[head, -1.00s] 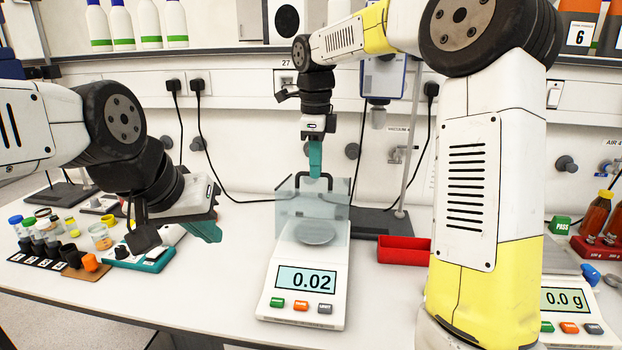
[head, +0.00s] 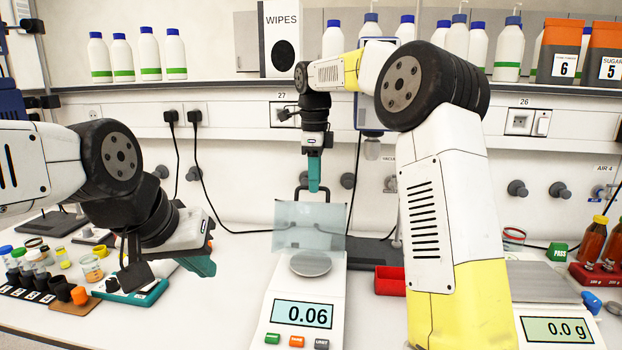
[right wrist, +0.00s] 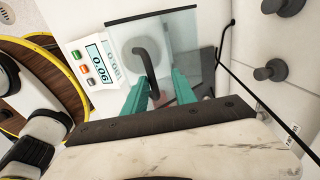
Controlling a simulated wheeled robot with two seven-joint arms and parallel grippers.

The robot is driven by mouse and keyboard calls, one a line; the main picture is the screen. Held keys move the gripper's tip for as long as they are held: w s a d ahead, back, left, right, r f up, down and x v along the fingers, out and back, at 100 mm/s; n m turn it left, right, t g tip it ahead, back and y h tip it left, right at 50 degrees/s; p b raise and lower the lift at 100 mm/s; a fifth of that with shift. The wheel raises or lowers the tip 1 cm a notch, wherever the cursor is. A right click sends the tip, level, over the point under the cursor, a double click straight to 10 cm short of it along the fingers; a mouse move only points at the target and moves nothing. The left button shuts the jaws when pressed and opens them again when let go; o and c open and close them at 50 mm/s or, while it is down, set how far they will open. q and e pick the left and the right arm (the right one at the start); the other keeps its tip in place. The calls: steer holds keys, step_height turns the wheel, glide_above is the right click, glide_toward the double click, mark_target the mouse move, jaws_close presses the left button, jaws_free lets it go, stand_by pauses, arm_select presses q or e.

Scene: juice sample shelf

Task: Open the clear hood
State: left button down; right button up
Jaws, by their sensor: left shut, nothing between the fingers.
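The clear hood (head: 309,227) stands tilted up at the back of the middle balance (head: 301,313), with the round pan (head: 311,263) uncovered in front of it. A dark handle (head: 303,188) is at the hood's top edge. My right gripper (head: 314,188) points down right at the handle. In the right wrist view its teal fingers (right wrist: 160,88) are spread apart, with the curved handle (right wrist: 142,52) near the left finger; I cannot tell if they touch. The hood (right wrist: 170,40) is seen through there. My left gripper (head: 203,266) is shut and empty, left of the balance.
A red tray (head: 389,281) is right of the balance, partly behind my right arm. Another balance (head: 558,331) stands at the right, near amber bottles (head: 592,240). Sample jars (head: 92,268) and a teal-edged device (head: 140,292) are at the left. A shelf runs along the back.

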step_height(320, 180, up, 8)
steer(key=shift+s, duration=0.25)
stand_by(0.4)
steer(key=shift+s+a+f, duration=0.1)
steer(key=shift+s+f, duration=0.05)
